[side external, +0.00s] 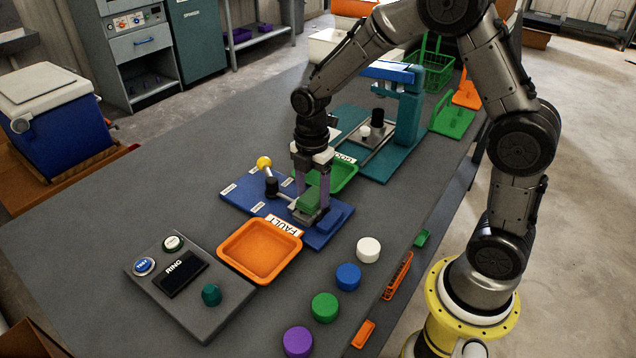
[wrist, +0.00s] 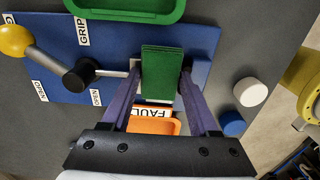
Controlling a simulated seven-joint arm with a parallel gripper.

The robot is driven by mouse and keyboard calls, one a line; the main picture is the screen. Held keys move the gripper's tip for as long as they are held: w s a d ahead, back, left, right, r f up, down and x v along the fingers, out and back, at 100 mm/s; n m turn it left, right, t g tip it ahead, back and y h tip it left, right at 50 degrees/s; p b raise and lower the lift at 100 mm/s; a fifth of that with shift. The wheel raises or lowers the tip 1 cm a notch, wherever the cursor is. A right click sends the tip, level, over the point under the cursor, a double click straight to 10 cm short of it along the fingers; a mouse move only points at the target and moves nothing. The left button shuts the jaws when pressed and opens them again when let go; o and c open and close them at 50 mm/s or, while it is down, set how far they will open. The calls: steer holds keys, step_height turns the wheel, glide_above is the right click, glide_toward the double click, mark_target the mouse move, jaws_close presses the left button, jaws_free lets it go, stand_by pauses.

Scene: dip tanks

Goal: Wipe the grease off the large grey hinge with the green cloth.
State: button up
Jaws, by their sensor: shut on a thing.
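My gripper (side external: 311,203) is shut on a green block (side external: 308,197), low over a blue clamp fixture (side external: 237,199). In the wrist view the green block (wrist: 161,70) stands between my two purple fingers. The fixture's lever has a yellow knob (side external: 264,162) and a black pivot (wrist: 79,74); a grey rod runs from the pivot toward the block. The block is at the clamp's jaw, but I cannot tell whether it rests in it. I can make out no grey hinge and no cloth.
An orange tray (side external: 260,252) and a button panel (side external: 180,285) lie in front. A green tray (side external: 340,176) and a teal press (side external: 409,118) stand behind. White (side external: 368,250), blue (side external: 348,277), green (side external: 324,307) and purple (side external: 298,342) round pieces line the right.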

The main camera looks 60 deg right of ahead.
steer(key=shift+a, duration=2.8)
steer(key=shift+d, duration=3.9)
steer(key=shift+d+r, duration=0.15)
steer(key=shift+r, duration=0.5)
steer(key=shift+d+r, duration=0.15)
steer(key=shift+r, duration=3.3)
